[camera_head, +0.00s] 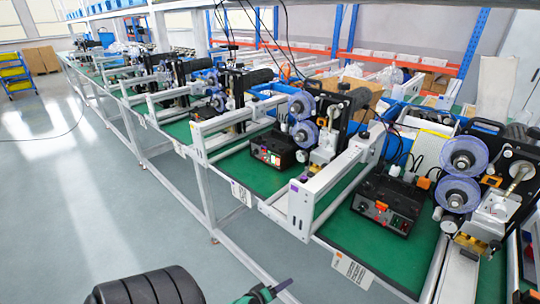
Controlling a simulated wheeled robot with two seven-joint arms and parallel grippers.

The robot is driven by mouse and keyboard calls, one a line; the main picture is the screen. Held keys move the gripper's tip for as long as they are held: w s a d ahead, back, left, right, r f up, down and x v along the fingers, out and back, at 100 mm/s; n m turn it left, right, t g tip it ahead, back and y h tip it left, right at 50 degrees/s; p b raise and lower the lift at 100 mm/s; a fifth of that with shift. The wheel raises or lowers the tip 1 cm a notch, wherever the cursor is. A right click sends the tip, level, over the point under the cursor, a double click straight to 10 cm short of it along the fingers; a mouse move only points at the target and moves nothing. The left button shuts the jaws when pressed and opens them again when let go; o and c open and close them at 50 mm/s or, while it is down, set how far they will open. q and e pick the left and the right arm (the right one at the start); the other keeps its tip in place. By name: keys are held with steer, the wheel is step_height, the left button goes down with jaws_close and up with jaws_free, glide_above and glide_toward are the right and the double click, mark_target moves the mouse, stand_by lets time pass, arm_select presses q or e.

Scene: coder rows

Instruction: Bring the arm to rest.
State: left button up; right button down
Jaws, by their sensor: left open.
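My left arm comes in at the bottom edge, where a black ribbed part (150,288) shows, most likely an arm link of mine. My left gripper (268,291) shows just right of it as a small dark and green piece, cut off by the bottom edge. It is open, and I see nothing held in it. My right gripper is not in view.
A long bench with a green top (343,232) runs from right to far left. Coder machines with purple reels (301,105) and black control boxes (386,205) stand on it. White frames (322,190) reach its front edge. Grey floor (75,200) is clear.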

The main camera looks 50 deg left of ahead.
arm_select(q)
steer(key=shift+s+a+f, duration=0.2)
steer(key=shift+s+f, duration=0.25)
steer(key=shift+s, duration=0.05)
steer(key=s+d+f+m+g, duration=0.3)
steer(key=s+f+m+g, duration=0.2)
steer(key=s, duration=0.8)
steer(key=s+d+f+m+g, duration=0.3)
steer(key=s+f+m+g, duration=0.3)
steer(key=s+f+m, duration=0.5)
step_height(320, 180, down, 4)
steer(key=shift+s+d+r+m+h, duration=0.1)
steer(key=shift+s+d+m+h, duration=0.25)
steer(key=shift+s, duration=0.65)
steer(key=shift+w, duration=0.1)
